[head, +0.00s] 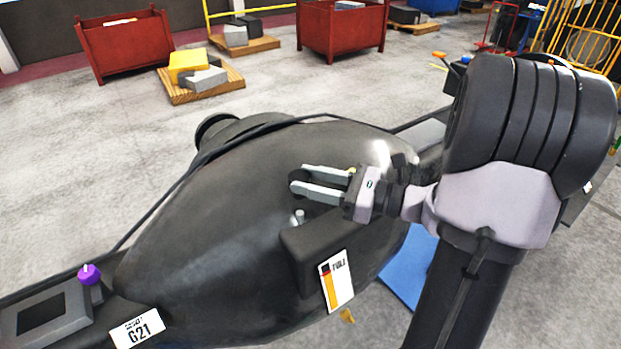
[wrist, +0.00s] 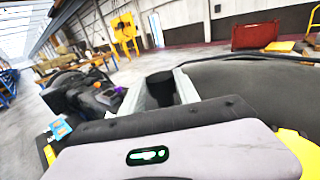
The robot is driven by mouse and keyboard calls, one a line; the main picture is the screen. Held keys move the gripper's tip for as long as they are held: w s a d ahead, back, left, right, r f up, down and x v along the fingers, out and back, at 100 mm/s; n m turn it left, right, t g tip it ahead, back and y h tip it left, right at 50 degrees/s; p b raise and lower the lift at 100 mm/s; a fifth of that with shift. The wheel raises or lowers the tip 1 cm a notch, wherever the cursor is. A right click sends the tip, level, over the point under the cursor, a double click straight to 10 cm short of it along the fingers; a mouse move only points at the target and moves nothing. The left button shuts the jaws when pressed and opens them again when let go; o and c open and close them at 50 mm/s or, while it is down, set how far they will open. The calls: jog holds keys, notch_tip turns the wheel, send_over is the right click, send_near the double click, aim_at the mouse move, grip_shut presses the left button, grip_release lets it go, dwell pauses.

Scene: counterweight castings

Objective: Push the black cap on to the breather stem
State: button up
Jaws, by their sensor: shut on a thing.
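My gripper (head: 303,181) reaches left from the arm, over the large dark casting. Its two grey fingers are shut on the black cap (head: 297,175), which is small and dark between the fingertips. In the wrist view the cap (wrist: 160,87) shows as a dark cylinder between the fingers of my gripper (wrist: 161,92). The breather stem (head: 299,216), short and pale grey, stands at the dark block below the fingertips. In the head view a gap shows between cap and stem. The wrist view does not show the stem.
The dark casting (head: 210,240) bulges beneath my gripper, with a black hose along its far side. A fuel label (head: 337,280) hangs on the block near the stem. A purple knob (head: 89,274) and a G21 plate (head: 138,328) are at lower left. Red bins (head: 125,45) stand far back.

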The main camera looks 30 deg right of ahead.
jog(key=shift+f+b, duration=1.25)
jog(key=shift+f, duration=0.7)
jog(key=shift+f+b, duration=1.45)
jog(key=shift+f, duration=0.3)
jog(key=o, duration=1.2)
jog(key=p+v, duration=0.1)
jog(key=v, duration=1.6)
jog(key=shift+p, duration=0.3)
jog(key=shift+s+d, duration=0.1)
jog(key=shift+s, duration=0.05)
